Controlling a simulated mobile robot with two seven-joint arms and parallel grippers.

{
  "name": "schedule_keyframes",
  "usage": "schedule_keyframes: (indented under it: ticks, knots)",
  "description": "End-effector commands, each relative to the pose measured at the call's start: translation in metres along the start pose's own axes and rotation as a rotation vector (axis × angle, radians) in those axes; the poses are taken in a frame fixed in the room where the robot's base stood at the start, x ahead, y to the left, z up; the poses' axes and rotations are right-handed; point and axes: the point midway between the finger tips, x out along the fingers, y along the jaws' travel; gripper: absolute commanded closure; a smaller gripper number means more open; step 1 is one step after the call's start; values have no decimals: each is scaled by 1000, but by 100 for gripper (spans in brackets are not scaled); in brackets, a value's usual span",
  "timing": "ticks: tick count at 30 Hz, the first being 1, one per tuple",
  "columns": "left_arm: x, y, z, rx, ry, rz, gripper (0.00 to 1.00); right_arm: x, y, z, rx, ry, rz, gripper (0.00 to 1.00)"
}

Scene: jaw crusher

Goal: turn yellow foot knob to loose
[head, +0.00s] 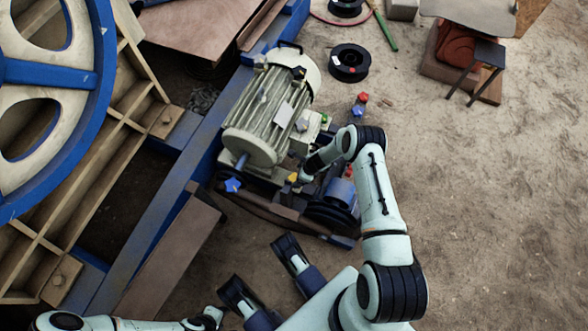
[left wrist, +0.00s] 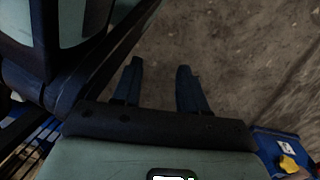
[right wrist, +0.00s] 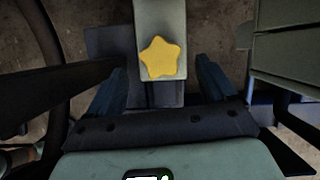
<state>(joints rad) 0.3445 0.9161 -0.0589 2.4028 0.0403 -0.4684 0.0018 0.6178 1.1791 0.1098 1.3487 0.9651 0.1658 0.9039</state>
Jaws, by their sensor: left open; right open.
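The yellow foot knob (head: 292,178) is at the front foot of the electric motor (head: 272,110). In the right wrist view it is a star-shaped yellow knob (right wrist: 161,57) on a pale block. My right gripper (head: 303,176) is beside the knob. In the right wrist view its fingers are open, and the knob appears centred between them and slightly beyond; no contact shows. My left gripper (left wrist: 160,72) is open and empty above bare ground, away from the motor.
A blue star knob (head: 233,185), a red knob (head: 348,171) and a green knob (head: 325,118) are around the motor. A large blue-rimmed flywheel (head: 95,75) stands at left. A black spool (head: 349,62) lies behind. Open sandy ground (head: 480,210) fills the right.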

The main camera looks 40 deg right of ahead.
Motion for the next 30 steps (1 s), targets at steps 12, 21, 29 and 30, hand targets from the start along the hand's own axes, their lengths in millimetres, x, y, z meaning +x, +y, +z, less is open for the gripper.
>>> schedule_keyframes:
  ticks: [12,21,29,30]
  knots:
    - [19,-26,33,-38,-122,-52,57,46,0,0,-1,0,-1,16]
    - [19,-26,34,-38,-124,-53,57,46,0,0,0,0,0,29]
    - [19,-26,33,-37,-123,-52,57,46,0,0,0,0,0,72]
    - [19,-26,33,-37,-122,-52,57,46,0,0,-2,0,0,72]
